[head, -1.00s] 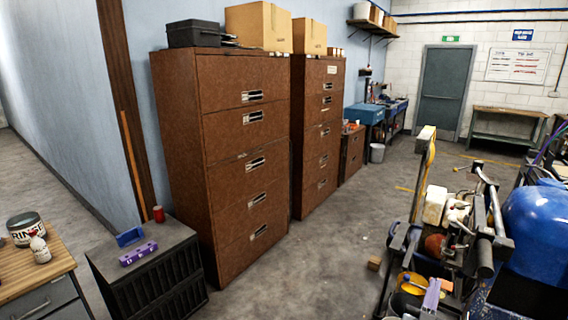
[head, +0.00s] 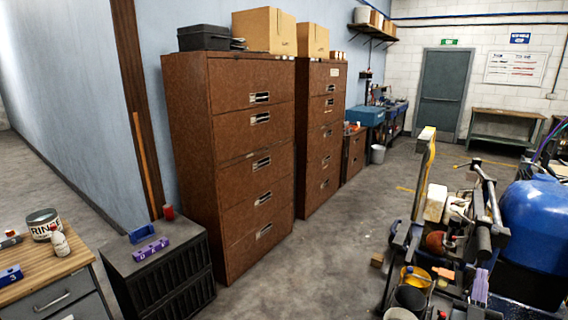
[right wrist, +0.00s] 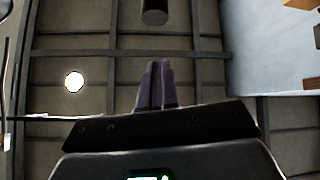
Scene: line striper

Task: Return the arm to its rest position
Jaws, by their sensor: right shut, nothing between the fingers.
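My right gripper (head: 480,287) shows in the head view at the lower right, as purple fingers in front of the cluttered line striper machine (head: 440,235). In the right wrist view its two purple fingers (right wrist: 155,85) are together with nothing between them. They point up the picture, against a beamed ceiling. I cannot tell from the head view whether the gripper touches the machine. My left gripper is in neither view.
A blue tank (head: 535,225) stands at the right, and a black bucket (head: 408,298) is low by the machine. Brown cabinets (head: 235,160) line the wall. A black low cabinet (head: 165,275) and a wooden-topped bench (head: 70,262) are at the left. The middle floor is clear.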

